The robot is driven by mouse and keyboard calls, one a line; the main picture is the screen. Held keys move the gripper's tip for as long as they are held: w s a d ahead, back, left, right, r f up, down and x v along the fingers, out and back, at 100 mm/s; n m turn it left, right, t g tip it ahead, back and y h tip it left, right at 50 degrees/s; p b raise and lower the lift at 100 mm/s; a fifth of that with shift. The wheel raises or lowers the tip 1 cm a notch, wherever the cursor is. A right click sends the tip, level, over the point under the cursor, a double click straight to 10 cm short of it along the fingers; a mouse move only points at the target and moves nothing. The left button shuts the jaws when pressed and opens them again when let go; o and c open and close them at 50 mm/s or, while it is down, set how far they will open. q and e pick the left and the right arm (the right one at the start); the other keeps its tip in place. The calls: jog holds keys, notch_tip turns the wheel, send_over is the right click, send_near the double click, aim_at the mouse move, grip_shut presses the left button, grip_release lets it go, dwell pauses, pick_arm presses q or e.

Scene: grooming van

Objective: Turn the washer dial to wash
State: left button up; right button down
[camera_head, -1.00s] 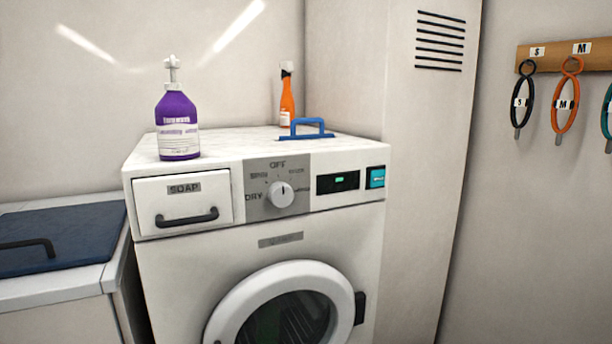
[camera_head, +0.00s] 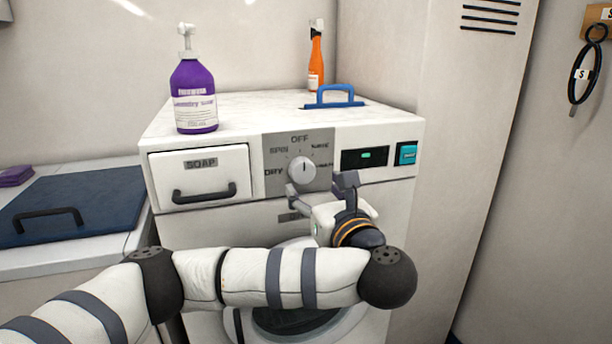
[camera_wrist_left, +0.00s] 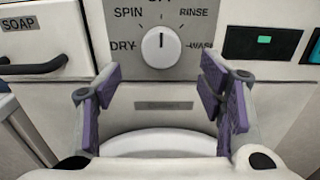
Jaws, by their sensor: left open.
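The washer dial (camera_head: 303,167) is a round white knob on a grey panel, with labels OFF, SPIN, DRY, RINSE and WASH around it. Its dark mark points up, toward OFF. In the left wrist view the dial (camera_wrist_left: 161,47) sits between and beyond my fingers, apart from them. The WASH label (camera_wrist_left: 201,46) is at its right, partly covered by a finger. My left gripper (camera_head: 322,190) is open and empty, just in front of and below the dial; its purple-padded fingers (camera_wrist_left: 162,95) are spread wide. My right gripper is not in view.
The soap drawer (camera_head: 200,175) is left of the dial; a small display (camera_head: 365,157) and teal button (camera_head: 406,153) are right. A purple soap bottle (camera_head: 194,95), orange spray bottle (camera_head: 316,60) and blue handle (camera_head: 334,97) are on the washer top (camera_head: 260,112).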

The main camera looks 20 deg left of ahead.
aim_at(304, 175)
pick_arm(q)
jog(key=x, duration=0.2)
jog(key=b+x, duration=0.1)
jog(key=x, duration=0.1)
jog(key=b+x, duration=0.1)
jog(key=x, duration=0.1)
jog(key=shift+w+a+f, duration=0.15)
jog(key=shift+w+f, duration=0.1)
jog(key=shift+f, duration=0.15)
jog(key=shift+r, duration=0.35)
jog(key=c, duration=1.2)
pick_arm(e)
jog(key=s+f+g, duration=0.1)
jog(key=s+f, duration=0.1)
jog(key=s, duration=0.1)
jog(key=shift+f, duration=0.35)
